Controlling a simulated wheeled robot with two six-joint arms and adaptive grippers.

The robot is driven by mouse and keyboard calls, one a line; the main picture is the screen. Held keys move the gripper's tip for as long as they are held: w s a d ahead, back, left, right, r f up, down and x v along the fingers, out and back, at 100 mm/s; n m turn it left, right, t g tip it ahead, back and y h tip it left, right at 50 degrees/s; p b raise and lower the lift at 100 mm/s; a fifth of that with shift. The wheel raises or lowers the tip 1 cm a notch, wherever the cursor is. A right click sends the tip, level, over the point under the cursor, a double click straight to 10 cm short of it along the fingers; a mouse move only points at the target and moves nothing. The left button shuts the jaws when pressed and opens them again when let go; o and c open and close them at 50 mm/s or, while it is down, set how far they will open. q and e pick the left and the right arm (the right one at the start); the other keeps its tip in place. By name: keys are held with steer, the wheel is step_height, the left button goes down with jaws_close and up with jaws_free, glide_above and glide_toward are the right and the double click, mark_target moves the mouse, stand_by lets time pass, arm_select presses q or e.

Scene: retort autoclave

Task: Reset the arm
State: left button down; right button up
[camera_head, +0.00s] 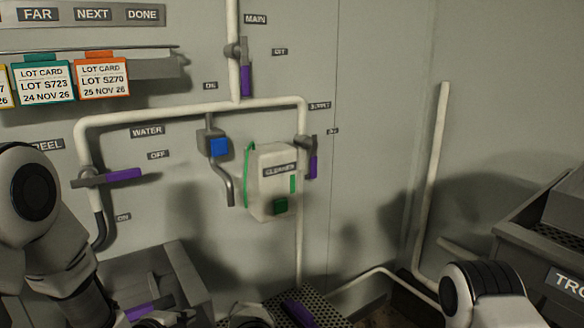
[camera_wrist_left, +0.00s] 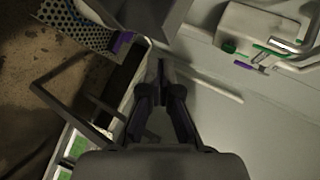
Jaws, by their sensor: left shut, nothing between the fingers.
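My left arm comes in from the left in the head view and reaches down to the bottom edge, where its gripper is hard to make out. In the left wrist view my left gripper (camera_wrist_left: 163,72) has its fingers together and holds nothing. It is over the lower part of the room, apart from the wall fittings.
White pipes carry a purple-handled water valve (camera_head: 122,174), main valve (camera_head: 245,80) and another purple valve (camera_head: 313,166). A cleaner box (camera_head: 272,180) hangs below. Lot cards (camera_head: 102,76) sit at upper left. A dark trolley (camera_head: 545,245) stands right. Perforated metal (camera_wrist_left: 75,22) lies low.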

arm_select(q)
steer(key=s+f+n+g, duration=0.2)
steer(key=s+f+g, duration=0.1)
steer(key=s+f, duration=0.55)
steer(key=s+f+n+g, duration=0.3)
steer(key=s+f, duration=0.3)
steer(key=f, duration=0.5)
steer(key=s+a+f+n+g+y, duration=0.1)
steer(key=s+f+n+g, duration=0.1)
steer(key=s+n, duration=0.5)
steer(key=s+a+f+n+g+y, duration=0.1)
steer(key=s+f+n+g, duration=0.2)
steer(key=s+n, duration=0.4)
steer(key=s, duration=0.4)
steer(key=shift+s+f+n+g, duration=0.35)
steer(key=shift+n+g, duration=0.05)
arm_select(e)
steer(key=shift+w+f, duration=0.1)
steer(key=shift+w, duration=0.1)
arm_select(q)
steer(key=shift+a, duration=0.1)
